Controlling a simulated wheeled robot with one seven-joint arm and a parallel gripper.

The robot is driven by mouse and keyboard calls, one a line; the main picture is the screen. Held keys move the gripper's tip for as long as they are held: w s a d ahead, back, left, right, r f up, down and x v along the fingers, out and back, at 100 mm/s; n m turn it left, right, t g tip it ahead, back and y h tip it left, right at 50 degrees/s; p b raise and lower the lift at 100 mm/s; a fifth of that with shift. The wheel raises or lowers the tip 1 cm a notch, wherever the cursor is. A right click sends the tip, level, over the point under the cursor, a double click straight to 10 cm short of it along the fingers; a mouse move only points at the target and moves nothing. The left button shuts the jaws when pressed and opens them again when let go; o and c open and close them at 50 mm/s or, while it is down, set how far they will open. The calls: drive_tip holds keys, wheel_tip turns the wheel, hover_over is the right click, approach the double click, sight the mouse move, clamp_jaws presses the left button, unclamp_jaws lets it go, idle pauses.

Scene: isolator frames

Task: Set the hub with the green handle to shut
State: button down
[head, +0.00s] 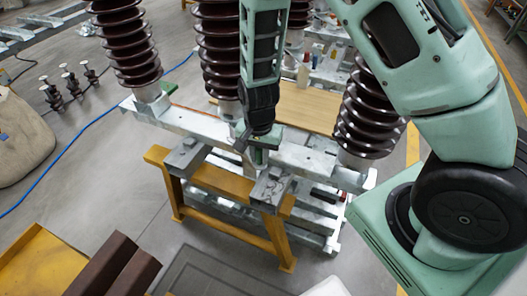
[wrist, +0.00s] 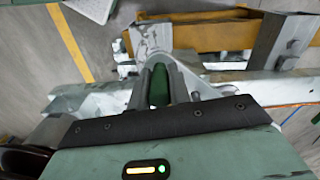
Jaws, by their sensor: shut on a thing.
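My gripper (head: 254,144) reaches down to the galvanised beam from above, near its middle. In the wrist view my gripper (wrist: 158,84) has its two fingers closed around the green handle (wrist: 158,88), one on each side. Only part of the handle shows between the fingers. In the head view a small green part (head: 262,157) shows just under my gripper. The hub itself is mostly hidden by my gripper, so its setting cannot be read.
The galvanised beam (head: 208,127) carries brown ribbed insulators (head: 364,125) close to my arm. A yellow trestle (head: 220,180) stands in front of it. Grey floor (head: 95,180) is open at left.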

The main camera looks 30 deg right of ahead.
drive_tip(key=shift+a, duration=0.2)
drive_tip(key=c, duration=1.3)
unclamp_jaws()
drive_tip(key=shift+w+a, duration=0.1)
drive_tip(key=shift+r, duration=0.55)
wheel_tip(320, 180, up, 16)
drive_tip(key=shift+r, duration=0.2)
drive_tip(key=s+a+r+n, duration=0.2)
drive_tip(key=s+a+n, duration=0.2)
drive_tip(key=s+n, duration=0.4)
drive_tip(key=s+a+r+n, duration=0.2)
drive_tip(key=s+a+n, duration=0.2)
drive_tip(key=s+n, duration=0.4)
drive_tip(key=s, duration=0.4)
drive_tip(key=shift+s+a+r+n+y, duration=0.2)
drive_tip(key=shift+s+r+n+y, duration=0.1)
drive_tip(key=shift+s, duration=0.1)
